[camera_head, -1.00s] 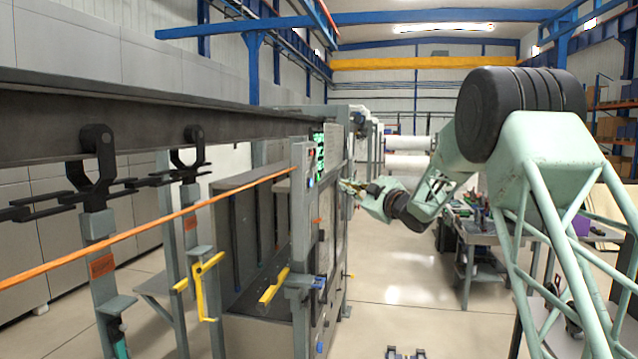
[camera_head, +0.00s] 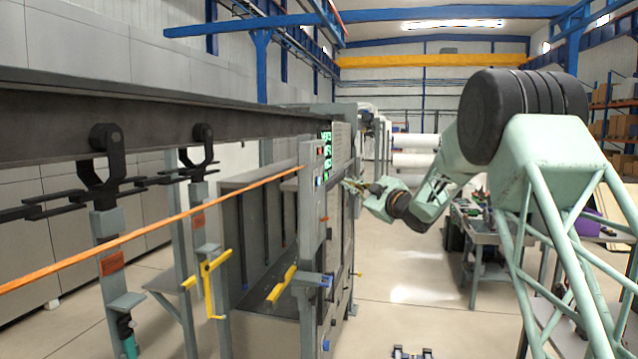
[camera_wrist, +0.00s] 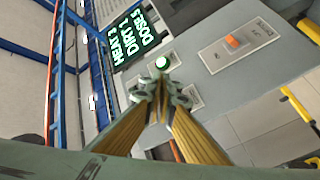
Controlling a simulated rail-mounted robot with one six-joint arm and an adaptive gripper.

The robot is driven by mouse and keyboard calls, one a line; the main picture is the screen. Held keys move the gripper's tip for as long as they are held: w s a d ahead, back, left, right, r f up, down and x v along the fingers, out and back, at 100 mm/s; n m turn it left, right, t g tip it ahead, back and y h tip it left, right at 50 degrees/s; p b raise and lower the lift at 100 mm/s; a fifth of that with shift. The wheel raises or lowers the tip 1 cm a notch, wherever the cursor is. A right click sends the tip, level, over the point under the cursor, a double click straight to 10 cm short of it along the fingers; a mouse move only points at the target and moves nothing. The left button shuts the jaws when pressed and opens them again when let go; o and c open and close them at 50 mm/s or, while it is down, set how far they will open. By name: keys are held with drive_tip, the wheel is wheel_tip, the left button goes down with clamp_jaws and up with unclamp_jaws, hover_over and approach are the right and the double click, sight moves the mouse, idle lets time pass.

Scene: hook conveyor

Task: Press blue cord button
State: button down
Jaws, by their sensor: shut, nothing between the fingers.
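A small blue button (camera_head: 318,181) shows on the grey control post (camera_head: 311,215), below a red spot, where the orange cord (camera_head: 150,236) ends. In the head view my gripper (camera_head: 350,184) is just right of this post, at the machine's front. In the wrist view my gripper (camera_wrist: 160,96) is shut and empty, its yellow fingers together in front of a grey panel. A round lit whitish-green button (camera_wrist: 162,62) shows just beyond the fingertips. I cannot tell whether they touch the panel. No blue button is clear in the wrist view.
A green-text display (camera_wrist: 127,42) and an orange switch (camera_wrist: 232,41) are on the panel. Hooks (camera_head: 105,165) hang from the overhead rail (camera_head: 60,128) at left. Yellow handles (camera_head: 280,284) stick out low. A workbench (camera_head: 480,235) stands right; open floor lies between.

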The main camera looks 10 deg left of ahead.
drive_tip(key=a, duration=0.7)
drive_tip(key=shift+w, duration=0.25)
drive_tip(key=shift+w+a+b, duration=0.1)
drive_tip(key=shift+a+b, duration=0.6)
drive_tip(key=shift+a, duration=0.2)
idle(2.8)
drive_tip(key=shift+d, duration=0.35)
drive_tip(key=shift+d+b, duration=0.3)
drive_tip(key=shift+d, duration=0.15)
drive_tip(key=shift+d, duration=0.1)
idle(0.4)
drive_tip(key=shift+s+d+b, duration=0.15)
drive_tip(key=shift+d+b, duration=0.1)
drive_tip(key=shift+d, duration=1)
drive_tip(key=shift+s+d+b, duration=0.15)
drive_tip(key=shift+d+b, duration=0.05)
drive_tip(key=shift+d, duration=1)
